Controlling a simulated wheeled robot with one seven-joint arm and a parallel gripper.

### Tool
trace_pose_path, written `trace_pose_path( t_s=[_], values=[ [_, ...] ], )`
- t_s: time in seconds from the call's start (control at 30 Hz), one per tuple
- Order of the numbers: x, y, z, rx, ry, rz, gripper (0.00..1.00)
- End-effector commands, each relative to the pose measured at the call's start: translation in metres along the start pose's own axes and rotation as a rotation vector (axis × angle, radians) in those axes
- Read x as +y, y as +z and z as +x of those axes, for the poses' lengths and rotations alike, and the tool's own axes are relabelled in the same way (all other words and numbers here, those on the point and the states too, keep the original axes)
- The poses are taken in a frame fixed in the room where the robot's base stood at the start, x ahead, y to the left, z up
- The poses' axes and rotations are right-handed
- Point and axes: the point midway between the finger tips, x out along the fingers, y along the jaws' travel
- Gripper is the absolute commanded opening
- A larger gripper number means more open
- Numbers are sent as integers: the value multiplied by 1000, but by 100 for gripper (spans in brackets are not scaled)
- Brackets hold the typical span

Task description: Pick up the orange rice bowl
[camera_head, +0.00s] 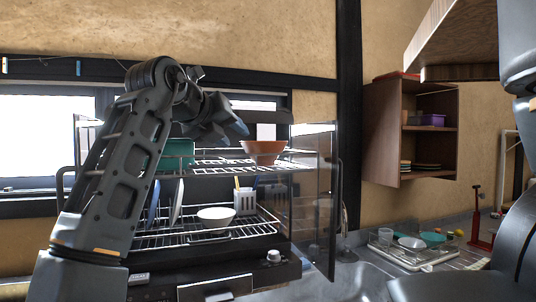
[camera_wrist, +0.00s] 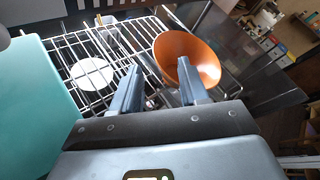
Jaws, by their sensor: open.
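The orange rice bowl (camera_head: 264,148) stands upright on the upper wire shelf of a dish rack, right of the middle. In the wrist view the orange bowl (camera_wrist: 187,58) lies beyond my fingertips, toward the right finger. My gripper (camera_wrist: 158,80) is open and empty, with its two fingers apart. In the head view my gripper (camera_head: 226,122) is above and left of the bowl, apart from it. The wrist view shows the right fingertip overlapping the bowl's near rim; I cannot tell whether they touch.
A green container (camera_head: 176,154) stands left on the upper shelf. A white bowl (camera_head: 216,215), plates and a utensil holder (camera_head: 245,200) are on the lower shelf. A clear cabinet door (camera_head: 316,200) stands open to the right. A wall shelf (camera_head: 412,130) and a dish tray (camera_head: 408,252) lie farther right.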

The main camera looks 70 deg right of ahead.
Motion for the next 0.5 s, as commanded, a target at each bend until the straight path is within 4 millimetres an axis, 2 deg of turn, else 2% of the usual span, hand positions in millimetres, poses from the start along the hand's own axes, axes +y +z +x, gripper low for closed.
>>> trace_pose_path(
  t_s=[0.33,0.5],
  values=[
    [-1,1,31,0,-1,-1,44],
    [-1,1,56,2,-3,-2,44]
  ],
)
